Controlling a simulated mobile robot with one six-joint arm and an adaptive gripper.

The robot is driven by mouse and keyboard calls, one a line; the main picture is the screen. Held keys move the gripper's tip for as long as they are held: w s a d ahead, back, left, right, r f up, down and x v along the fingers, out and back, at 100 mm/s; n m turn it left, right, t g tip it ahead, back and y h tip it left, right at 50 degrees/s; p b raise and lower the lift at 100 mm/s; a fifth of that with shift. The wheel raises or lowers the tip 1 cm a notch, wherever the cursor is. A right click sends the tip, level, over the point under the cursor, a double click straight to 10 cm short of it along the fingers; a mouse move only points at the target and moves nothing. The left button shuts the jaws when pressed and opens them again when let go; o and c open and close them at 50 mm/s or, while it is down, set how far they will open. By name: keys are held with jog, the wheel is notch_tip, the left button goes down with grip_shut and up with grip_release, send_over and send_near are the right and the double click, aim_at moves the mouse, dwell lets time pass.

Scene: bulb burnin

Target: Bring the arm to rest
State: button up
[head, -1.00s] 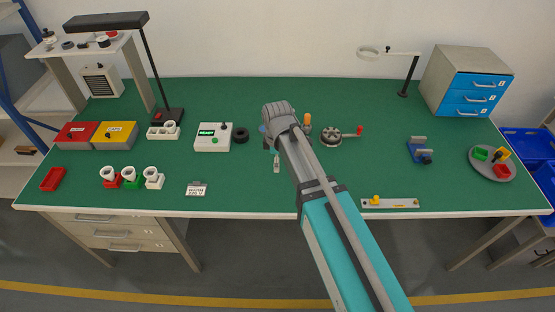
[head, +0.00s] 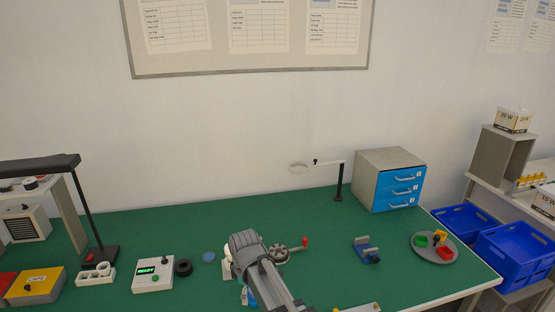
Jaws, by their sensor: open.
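My arm reaches up from the bottom edge in the head view. My gripper (head: 244,243) is at its end, above the green bench top (head: 330,230), left of a round grey reel with a red-knobbed crank (head: 280,253). Its fingertips are mostly hidden by the wrist, and I see nothing held. Small white and blue items behind and below the wrist are partly covered.
A tester showing READY (head: 153,274) and a black ring (head: 183,268) stand left of the arm. A lamp (head: 95,215) is at far left. A blue-drawer cabinet (head: 390,180), a blue fixture (head: 367,250) and a round grey tray (head: 434,252) stand right.

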jog(key=s+d+m, duration=0.2)
jog(key=d+m, duration=0.6)
jog(key=d, duration=0.5)
jog(key=s+d+m, duration=0.3)
jog(key=d+m, duration=0.5)
jog(key=d, duration=0.5)
jog(key=shift+s, duration=0.15)
